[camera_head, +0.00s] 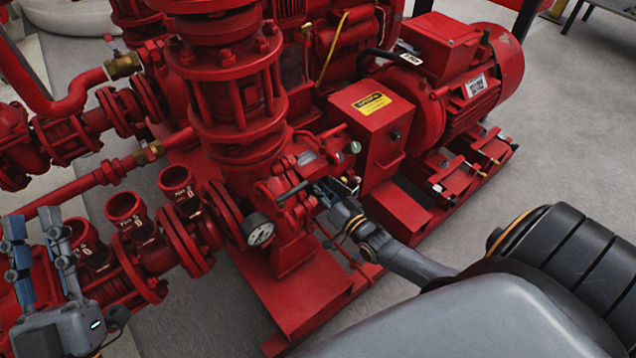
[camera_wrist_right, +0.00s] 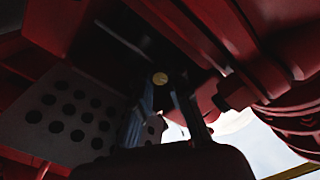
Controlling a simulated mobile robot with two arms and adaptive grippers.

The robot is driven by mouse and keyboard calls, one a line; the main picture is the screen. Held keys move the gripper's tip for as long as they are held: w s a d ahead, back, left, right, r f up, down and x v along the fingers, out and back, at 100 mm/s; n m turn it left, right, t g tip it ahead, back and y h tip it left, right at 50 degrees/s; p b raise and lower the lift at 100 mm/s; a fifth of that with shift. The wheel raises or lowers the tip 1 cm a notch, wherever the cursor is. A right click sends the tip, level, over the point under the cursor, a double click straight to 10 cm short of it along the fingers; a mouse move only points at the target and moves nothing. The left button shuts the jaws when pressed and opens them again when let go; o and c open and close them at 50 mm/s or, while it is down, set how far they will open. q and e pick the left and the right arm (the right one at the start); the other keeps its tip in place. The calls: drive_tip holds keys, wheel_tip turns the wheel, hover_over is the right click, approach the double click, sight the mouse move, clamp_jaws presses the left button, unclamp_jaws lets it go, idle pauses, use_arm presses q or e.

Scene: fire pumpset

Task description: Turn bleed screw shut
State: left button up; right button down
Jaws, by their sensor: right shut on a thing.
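The bleed screw (camera_wrist_right: 160,78) shows in the right wrist view as a small brass-yellow round head against a dark recess. My right gripper (camera_wrist_right: 163,88) is shut on it, with one finger on each side. In the head view my right gripper (camera_head: 330,190) reaches in beside the red pump casing (camera_head: 285,220), and the screw is hidden there. My left gripper (camera_head: 36,222) is open and empty at the lower left, in front of red pipework. Its two blue-padded fingers stand apart.
A pressure gauge (camera_head: 259,232) sits left of my right gripper. A red box with a yellow label (camera_head: 372,103) and a red motor (camera_head: 470,75) stand to the right. A perforated plate (camera_wrist_right: 75,118) is close by in the wrist view. Grey floor (camera_head: 570,130) is free at right.

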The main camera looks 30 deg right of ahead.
use_arm(q)
drive_tip(key=shift+w+f, duration=0.25)
drive_tip(key=shift+f, duration=0.1)
use_arm(e)
drive_tip(key=shift+m, duration=1.1)
use_arm(q)
drive_tip(key=shift+g, duration=0.3)
use_arm(e)
drive_tip(key=c, duration=1.5)
unclamp_jaws()
drive_tip(key=s, duration=0.8)
drive_tip(key=s+d, duration=0.1)
drive_tip(key=s, duration=0.3)
